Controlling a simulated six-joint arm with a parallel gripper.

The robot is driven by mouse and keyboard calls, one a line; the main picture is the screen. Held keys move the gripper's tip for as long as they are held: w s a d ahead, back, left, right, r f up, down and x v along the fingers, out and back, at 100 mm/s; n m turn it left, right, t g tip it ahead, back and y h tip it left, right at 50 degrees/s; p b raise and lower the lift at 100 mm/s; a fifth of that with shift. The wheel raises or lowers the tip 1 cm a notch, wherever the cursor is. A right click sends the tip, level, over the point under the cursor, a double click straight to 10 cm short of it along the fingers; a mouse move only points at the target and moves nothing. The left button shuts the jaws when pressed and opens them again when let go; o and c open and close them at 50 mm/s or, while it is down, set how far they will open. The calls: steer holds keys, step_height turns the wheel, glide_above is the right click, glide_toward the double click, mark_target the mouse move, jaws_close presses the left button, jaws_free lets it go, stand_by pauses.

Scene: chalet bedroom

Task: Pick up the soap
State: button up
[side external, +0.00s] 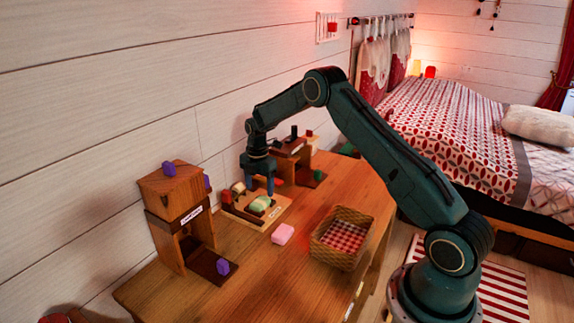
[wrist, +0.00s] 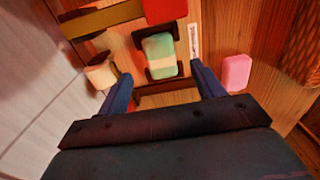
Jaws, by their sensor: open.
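A pink soap-like bar (side external: 283,234) lies on the bare table; it also shows in the wrist view (wrist: 237,72), to the right of my fingers. A pale green bar with a cream band (side external: 261,203) lies in a dark holder on a wooden board; it also shows in the wrist view (wrist: 160,55). I cannot tell for sure which bar is the soap. My gripper (side external: 261,188) is open, pointing down above the board. In the wrist view my gripper (wrist: 161,74) has its fingers apart, with the green bar just beyond and between them. Nothing is held.
A cream block (wrist: 100,76) sits left of my fingers. A wooden dispenser tower (side external: 172,215) with purple blocks stands at the left. A wicker basket (side external: 342,238) with a checked lining stands right of the pink bar. The table front is clear.

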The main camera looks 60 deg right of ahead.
mark_target(260, 201)
steer(key=shift+a+f, duration=0.1)
steer(key=shift+f, duration=2.45)
steer(key=shift+c, duration=0.5)
steer(key=c, duration=1.1)
steer(key=shift+r, duration=0.15)
step_height(260, 201, up, 20)
steer(key=shift+f, duration=0.1)
